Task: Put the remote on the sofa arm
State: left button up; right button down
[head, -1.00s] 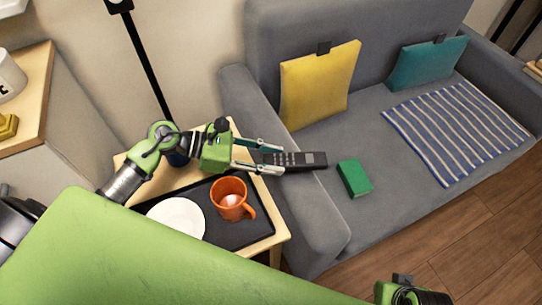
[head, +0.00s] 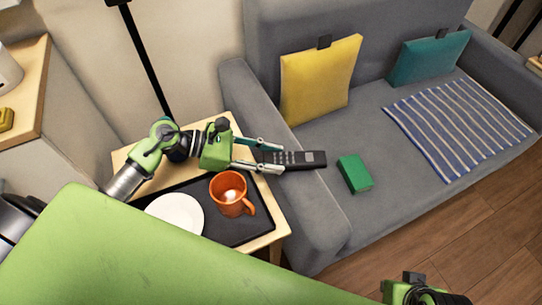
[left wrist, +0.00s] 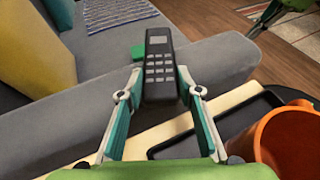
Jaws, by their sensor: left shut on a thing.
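The black remote (head: 301,159) is held by my left gripper (head: 270,157) above the near sofa arm (head: 262,118). The remote's buttons face up and its far end reaches over toward the seat side. In the left wrist view the remote (left wrist: 159,68) sits between the two fingertips (left wrist: 158,88), over the grey sofa arm (left wrist: 215,62). Whether it touches the arm's top cannot be told. Part of my right gripper's arm shows at the bottom right of the head view; its fingers are not visible.
A side table (head: 267,240) beside the sofa carries a dark tray (head: 222,239) with an orange mug (head: 229,190) and a white plate (head: 178,214). A green box (head: 354,173), yellow cushion (head: 318,82), teal cushion (head: 428,58) and striped cloth (head: 455,130) are on the sofa.

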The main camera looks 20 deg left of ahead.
pick_arm(q)
jog(key=shift+f+b, duration=0.5)
jog(key=shift+f, duration=0.05)
jog(key=o, duration=1.3)
notch_tip(320, 180, up, 10)
